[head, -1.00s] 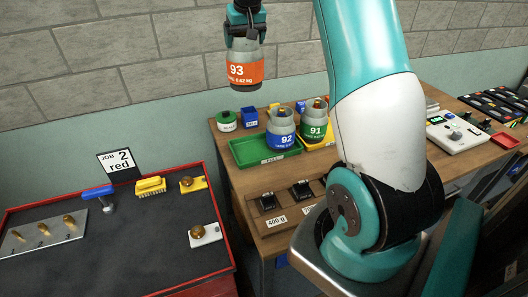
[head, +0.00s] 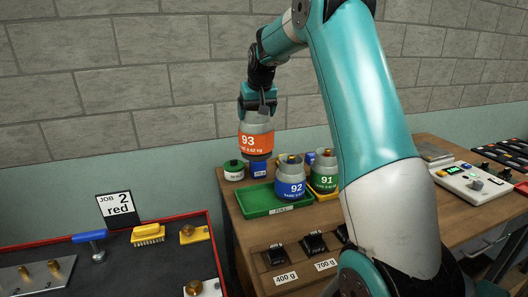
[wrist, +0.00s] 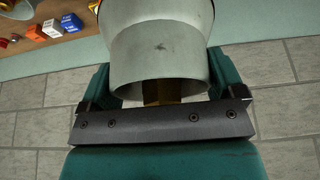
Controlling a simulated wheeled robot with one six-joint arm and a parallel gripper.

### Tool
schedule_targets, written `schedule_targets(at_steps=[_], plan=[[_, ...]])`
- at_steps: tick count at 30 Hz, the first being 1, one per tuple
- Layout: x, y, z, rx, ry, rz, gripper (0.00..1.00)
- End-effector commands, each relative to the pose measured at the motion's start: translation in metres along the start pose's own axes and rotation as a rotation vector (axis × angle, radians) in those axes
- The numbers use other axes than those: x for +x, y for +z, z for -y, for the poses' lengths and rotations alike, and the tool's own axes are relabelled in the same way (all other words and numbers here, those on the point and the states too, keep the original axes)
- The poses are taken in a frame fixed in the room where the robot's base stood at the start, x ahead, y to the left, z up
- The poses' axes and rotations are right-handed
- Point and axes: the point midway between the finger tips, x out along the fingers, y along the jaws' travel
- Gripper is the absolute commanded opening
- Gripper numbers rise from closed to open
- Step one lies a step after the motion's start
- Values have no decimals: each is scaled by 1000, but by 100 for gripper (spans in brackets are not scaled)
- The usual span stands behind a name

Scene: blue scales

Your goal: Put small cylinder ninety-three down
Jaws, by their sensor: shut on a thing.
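Small cylinder ninety-three (head: 256,139) is grey with an orange band reading 93. My gripper (head: 257,104) is shut on its top and holds it upright in the air, in front of the wall and above the back left of the wooden table. In the wrist view the grey cylinder (wrist: 165,45) fills the top middle, between the jaws (wrist: 163,122); its label is out of sight there. Cylinder 92 (head: 290,182), with a blue band, stands at the right end of the green tray (head: 258,205). Cylinder 91 (head: 323,174), with a green band, stands on a yellow tray to its right.
Black weights (head: 276,254) sit at the table front. A red-edged bench (head: 130,262) with tools is at left. The green tray's left part is bare.

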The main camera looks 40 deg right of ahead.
Motion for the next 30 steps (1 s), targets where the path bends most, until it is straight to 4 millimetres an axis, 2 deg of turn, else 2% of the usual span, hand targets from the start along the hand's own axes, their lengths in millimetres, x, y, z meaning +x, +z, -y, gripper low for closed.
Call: schedule_targets(at_steps=[5, 18, 23, 30], plan=[[22, 10, 0, 0, 0, 3, 5], [116, 48, 1, 0, 0, 3, 5], [138, 57, 1, 0, 0, -1, 5], [154, 64, 1, 0, 0, 0, 5]])
